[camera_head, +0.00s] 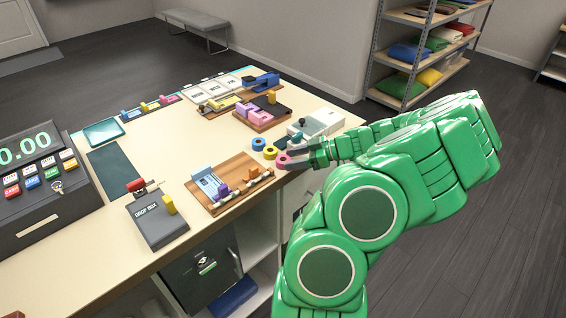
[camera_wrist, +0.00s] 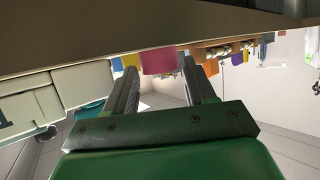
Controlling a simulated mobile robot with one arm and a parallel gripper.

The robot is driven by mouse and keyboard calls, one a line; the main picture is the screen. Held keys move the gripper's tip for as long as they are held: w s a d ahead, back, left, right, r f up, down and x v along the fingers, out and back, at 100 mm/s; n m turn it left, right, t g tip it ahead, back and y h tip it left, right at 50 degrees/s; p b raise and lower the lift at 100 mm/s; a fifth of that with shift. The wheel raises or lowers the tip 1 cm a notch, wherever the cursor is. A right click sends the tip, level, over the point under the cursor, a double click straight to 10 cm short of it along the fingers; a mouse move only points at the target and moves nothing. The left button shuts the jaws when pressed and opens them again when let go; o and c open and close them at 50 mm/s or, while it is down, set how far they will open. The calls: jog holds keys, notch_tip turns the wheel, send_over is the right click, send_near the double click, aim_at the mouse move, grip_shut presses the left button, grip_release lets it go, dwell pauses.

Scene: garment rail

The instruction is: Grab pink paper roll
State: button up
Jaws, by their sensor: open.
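The pink paper roll (camera_head: 282,161) stands near the right edge of the counter, at the end of a short row of coloured rolls. My gripper (camera_head: 294,158) is right beside it, low over the counter, and partly covers its right side. In the wrist view, which looks upside down, the pink roll (camera_wrist: 158,61) shows in the gap between the two open fingertips (camera_wrist: 159,66). No finger clearly touches it. I cannot tell how deep between the fingers it sits.
A yellow roll (camera_head: 270,152) and a blue roll (camera_head: 258,144) stand close to the pink one. A wooden tray (camera_head: 232,207) lies in front and a grey-white device (camera_head: 318,122) behind. A drop box (camera_head: 158,220) and cash register (camera_head: 35,180) are further left.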

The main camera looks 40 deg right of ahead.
aim_at(281, 159)
jog(key=shift+x, duration=1.1)
jog(key=shift+c, duration=0.5)
jog(key=c, duration=0.6)
jog(key=shift+r, duration=0.1)
